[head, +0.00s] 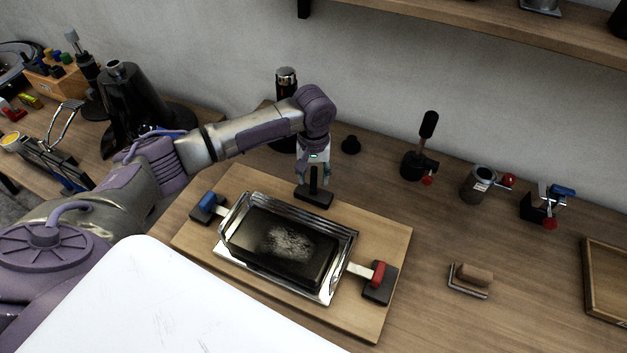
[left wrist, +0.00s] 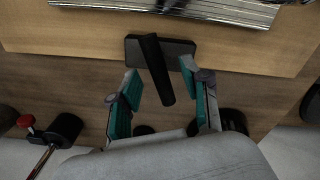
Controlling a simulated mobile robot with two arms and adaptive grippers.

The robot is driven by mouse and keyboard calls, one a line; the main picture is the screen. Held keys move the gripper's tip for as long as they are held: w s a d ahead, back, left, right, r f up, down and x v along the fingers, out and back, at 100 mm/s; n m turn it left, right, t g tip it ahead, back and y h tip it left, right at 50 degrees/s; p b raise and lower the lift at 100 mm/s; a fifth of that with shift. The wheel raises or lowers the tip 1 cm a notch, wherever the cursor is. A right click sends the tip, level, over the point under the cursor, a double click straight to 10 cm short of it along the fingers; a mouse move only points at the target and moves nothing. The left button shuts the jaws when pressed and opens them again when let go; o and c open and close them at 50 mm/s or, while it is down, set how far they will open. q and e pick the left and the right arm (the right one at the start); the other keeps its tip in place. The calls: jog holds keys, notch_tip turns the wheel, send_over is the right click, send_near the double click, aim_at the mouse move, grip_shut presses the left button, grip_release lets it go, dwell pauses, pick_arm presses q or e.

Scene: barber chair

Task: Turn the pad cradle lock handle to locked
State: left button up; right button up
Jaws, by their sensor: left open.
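The pad cradle (head: 343,255) is a shiny metal tray on a wooden board, with a dark pad (head: 280,246) in it, pale and worn in the middle. A black upright handle on a flat black base (head: 316,197), which looks like the lock handle, sits at the board's back edge. In the left wrist view the handle (left wrist: 153,62) leans slightly across the picture. My left gripper (head: 313,172) is open, pointing down over this handle. Its two teal-padded fingers (left wrist: 160,80) stand on either side of the handle, with visible gaps. My right gripper is not in view.
A blue-handled clamp (head: 207,203) and a red-handled clamp (head: 378,275) flank the cradle on the board (head: 398,240).

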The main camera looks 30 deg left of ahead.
aim_at(313, 178)
pick_arm(q)
notch_tip(313, 178, up, 9)
dwell(0.3)
jog(key=shift+r, duration=0.1)
